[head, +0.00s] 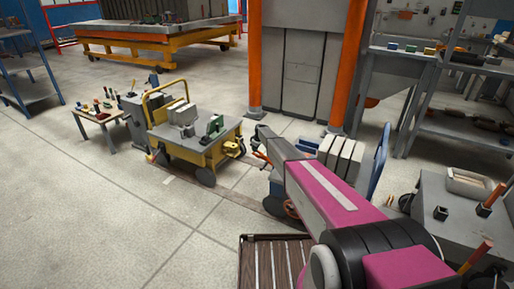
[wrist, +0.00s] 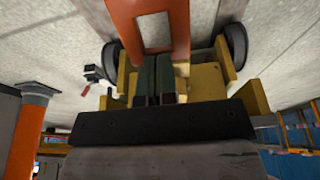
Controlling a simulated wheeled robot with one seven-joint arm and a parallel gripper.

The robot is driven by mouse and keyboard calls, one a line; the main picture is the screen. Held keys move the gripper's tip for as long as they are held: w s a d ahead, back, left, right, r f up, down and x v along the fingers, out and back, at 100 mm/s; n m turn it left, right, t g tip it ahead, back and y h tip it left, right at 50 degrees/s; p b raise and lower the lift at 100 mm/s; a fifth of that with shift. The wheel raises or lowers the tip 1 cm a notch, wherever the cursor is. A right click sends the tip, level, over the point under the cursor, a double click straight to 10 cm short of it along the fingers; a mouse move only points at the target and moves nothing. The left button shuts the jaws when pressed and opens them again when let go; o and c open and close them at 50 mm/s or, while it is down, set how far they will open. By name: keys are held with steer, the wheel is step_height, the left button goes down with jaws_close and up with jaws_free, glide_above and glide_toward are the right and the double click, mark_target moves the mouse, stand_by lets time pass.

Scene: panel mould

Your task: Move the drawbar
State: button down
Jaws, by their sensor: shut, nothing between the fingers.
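The drawbar appears to be the orange bar (wrist: 180,32) with a rectangular opening, at the top centre of the wrist view. It lies beyond my fingertips, with a yellow wheeled body close behind. My gripper (wrist: 161,78) shows as two dark fingers close together, with nothing held between them. The fingers overlap the orange bar's near end in the picture; I cannot tell whether they touch it. In the head view my magenta and grey arm reaches toward the right side of the yellow cart (head: 207,150). A small orange part (head: 261,157) shows beside the arm's end, where my fingers are hidden.
The cart carries grey blocks and a green piece. A small tool table (head: 98,116) stands left of it. Pale panels (head: 341,157) and a grey bench (head: 455,226) stand right. A slatted brown tray (head: 272,262) is in front. The floor at left is clear.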

steer(key=s+x, duration=0.1)
steer(key=x, duration=0.5)
steer(key=shift+w+f, duration=0.35)
steer(key=shift+w, duration=0.2)
steer(key=shift+a+f, duration=0.15)
steer(key=shift+f, duration=0.05)
step_height(320, 180, up, 15)
steer(key=s+d+r+m+h, duration=0.1)
steer(key=s+d+r+m, duration=0.3)
steer(key=s, duration=1.7)
steer(key=s+d+r+m+g+h, duration=0.1)
steer(key=s+d+r+m, duration=0.3)
steer(key=s, duration=1.7)
steer(key=s+d+r+m, duration=0.4)
steer(key=s+d+r, duration=0.5)
steer(key=s, duration=1.3)
steer(key=d, duration=0.3)
steer(key=shift+d+g+h, duration=0.15)
steer(key=shift+g+h, duration=0.15)
steer(key=shift+h, duration=0.1)
